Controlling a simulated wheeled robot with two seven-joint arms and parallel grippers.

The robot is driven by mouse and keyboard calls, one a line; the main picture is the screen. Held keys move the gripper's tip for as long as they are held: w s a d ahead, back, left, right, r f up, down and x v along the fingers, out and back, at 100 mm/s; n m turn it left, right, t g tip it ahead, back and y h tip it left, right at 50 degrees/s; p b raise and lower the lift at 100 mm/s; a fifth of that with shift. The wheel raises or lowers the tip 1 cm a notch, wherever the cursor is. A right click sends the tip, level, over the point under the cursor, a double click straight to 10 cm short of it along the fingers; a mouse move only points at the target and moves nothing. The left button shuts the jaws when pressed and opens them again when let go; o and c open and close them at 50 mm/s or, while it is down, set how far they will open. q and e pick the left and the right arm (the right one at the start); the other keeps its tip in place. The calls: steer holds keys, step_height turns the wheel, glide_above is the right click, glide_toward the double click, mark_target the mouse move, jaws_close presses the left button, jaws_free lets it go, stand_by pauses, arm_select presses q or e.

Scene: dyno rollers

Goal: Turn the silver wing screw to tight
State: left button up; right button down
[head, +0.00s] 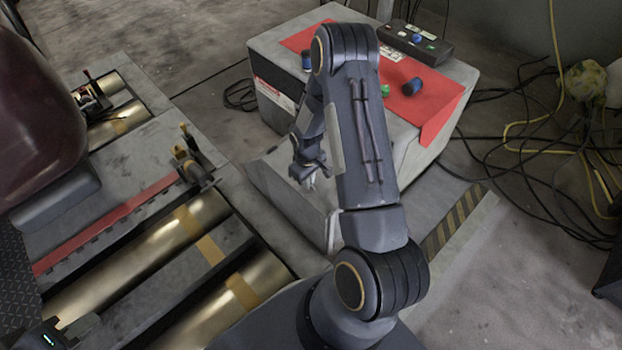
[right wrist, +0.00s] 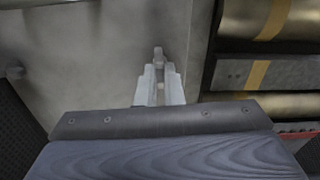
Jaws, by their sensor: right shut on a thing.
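The silver wing screw (right wrist: 158,54) shows at the tips of my right gripper in the right wrist view, in front of a pale grey metal face. My right gripper (right wrist: 160,72) is shut on it, with the two light fingers close together around it. In the head view my right gripper (head: 312,174) is beside the lower left side of the grey cabinet (head: 283,60). There the arm and gripper hide the screw. The screw's exact angle is too small to tell. My left gripper (head: 68,332) shows only partly at the bottom left corner, and its jaws are unclear.
Brass rollers (head: 180,245) lie in a floor frame left of the cabinet. A red cloth (head: 425,98) with blue caps and a black button box (head: 415,45) is on the cabinet. A dark red rounded body (head: 35,120) stands at left. Cables (head: 545,150) lie on the right floor.

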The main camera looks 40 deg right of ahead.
steer(key=shift+s+f+m, duration=0.15)
steer(key=shift+s+m, duration=0.25)
steer(key=shift+m, duration=0.1)
steer(key=c, duration=1.6)
jaws_free()
steer(key=shift+o, duration=0.2)
steer(key=shift+w, duration=0.15)
step_height(320, 180, up, 7)
steer(key=shift+a+r+p, duration=0.1)
steer(key=shift+p, duration=1.15)
steer(key=shift+r, duration=0.45)
steer(key=shift+r, duration=0.1)
